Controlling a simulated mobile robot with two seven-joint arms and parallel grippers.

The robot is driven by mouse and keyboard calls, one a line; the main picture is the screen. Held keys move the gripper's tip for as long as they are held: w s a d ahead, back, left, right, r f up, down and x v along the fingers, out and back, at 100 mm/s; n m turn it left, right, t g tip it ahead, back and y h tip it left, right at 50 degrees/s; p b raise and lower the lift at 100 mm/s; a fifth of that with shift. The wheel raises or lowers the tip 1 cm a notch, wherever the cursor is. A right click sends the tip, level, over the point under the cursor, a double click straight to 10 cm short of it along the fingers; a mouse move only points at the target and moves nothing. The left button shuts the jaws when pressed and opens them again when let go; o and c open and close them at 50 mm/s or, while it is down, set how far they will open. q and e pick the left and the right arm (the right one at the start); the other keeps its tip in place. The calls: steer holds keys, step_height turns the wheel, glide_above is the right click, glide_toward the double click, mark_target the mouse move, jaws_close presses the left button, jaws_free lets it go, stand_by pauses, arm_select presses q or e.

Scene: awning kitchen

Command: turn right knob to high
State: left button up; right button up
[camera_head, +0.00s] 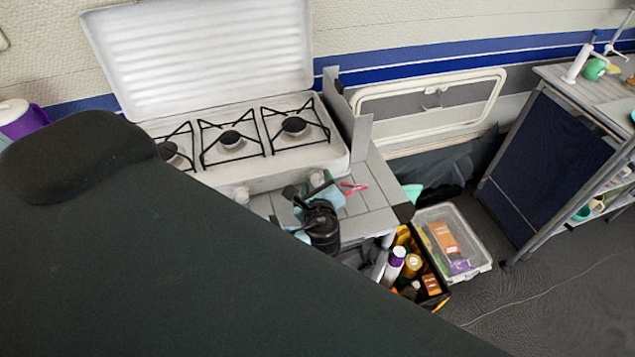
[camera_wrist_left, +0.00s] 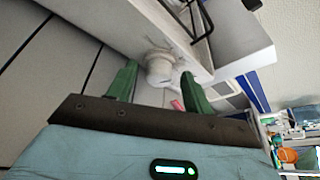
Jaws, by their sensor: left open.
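The white stove (camera_head: 268,168) has its lid up and a row of three burners. The right knob (camera_head: 317,178) is on the front face at the right; a white knob (camera_wrist_left: 160,66) also shows in the left wrist view. My left gripper (camera_head: 306,193) is in front of the right knob. In the left wrist view, the green fingers of my left gripper (camera_wrist_left: 160,72) are apart, one on each side of the knob, with no clear contact. The knob's pointer and setting cannot be read. Another knob (camera_head: 241,194) is further left. My right gripper is not in view.
The stove stands on a grey table (camera_head: 375,190), with a red-pink item (camera_head: 354,187) near the gripper. A crate of bottles (camera_head: 437,297) and a clear box (camera_head: 467,238) are below. A large dark shape hides the lower left.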

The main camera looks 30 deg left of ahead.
arm_select(q)
steer(key=v, duration=0.7)
steer(key=shift+s+d+r, duration=0.15)
steer(key=shift+d, duration=0.05)
stand_by(0.3)
